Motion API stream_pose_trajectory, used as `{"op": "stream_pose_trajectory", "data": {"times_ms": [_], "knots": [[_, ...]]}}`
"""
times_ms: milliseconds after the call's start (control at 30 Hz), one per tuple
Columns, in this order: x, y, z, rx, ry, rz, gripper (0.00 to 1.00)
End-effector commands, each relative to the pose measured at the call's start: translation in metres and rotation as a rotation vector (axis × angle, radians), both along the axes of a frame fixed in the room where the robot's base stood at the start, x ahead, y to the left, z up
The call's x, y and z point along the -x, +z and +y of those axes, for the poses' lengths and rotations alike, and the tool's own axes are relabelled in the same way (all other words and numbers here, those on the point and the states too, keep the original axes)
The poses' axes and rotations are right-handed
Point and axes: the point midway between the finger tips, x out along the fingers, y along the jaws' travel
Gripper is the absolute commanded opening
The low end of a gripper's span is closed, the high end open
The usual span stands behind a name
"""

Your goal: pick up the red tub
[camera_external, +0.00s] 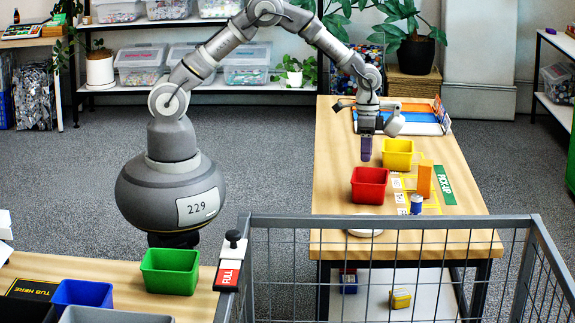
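The red tub (369,186) stands upright on the wooden table (340,140), left of the yellow and white markings. My gripper (366,148) hangs pointing down above and behind the red tub, left of a yellow tub (397,154). A small dark purple shape shows at its lower end. I cannot tell whether this is the fingers or something between them, nor whether the gripper is open or shut. The gripper looks apart from the red tub.
An orange box (425,180), a blue can (416,204) and a white plate (364,226) stand near the red tub. A wire mesh cage (390,222) stands in front. A green tub (170,272) and a blue tub (83,293) are on the near left table.

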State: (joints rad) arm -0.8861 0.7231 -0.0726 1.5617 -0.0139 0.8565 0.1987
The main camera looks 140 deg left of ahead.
Motion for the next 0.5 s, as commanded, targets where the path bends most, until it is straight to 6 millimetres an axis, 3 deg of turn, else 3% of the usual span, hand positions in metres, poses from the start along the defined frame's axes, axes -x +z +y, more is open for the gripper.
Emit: {"op": "stream_pose_trajectory", "data": {"times_ms": [500], "knots": [[0.001, -0.075, 0.002, 0.013, 0.007, 0.009, 0.33]]}}
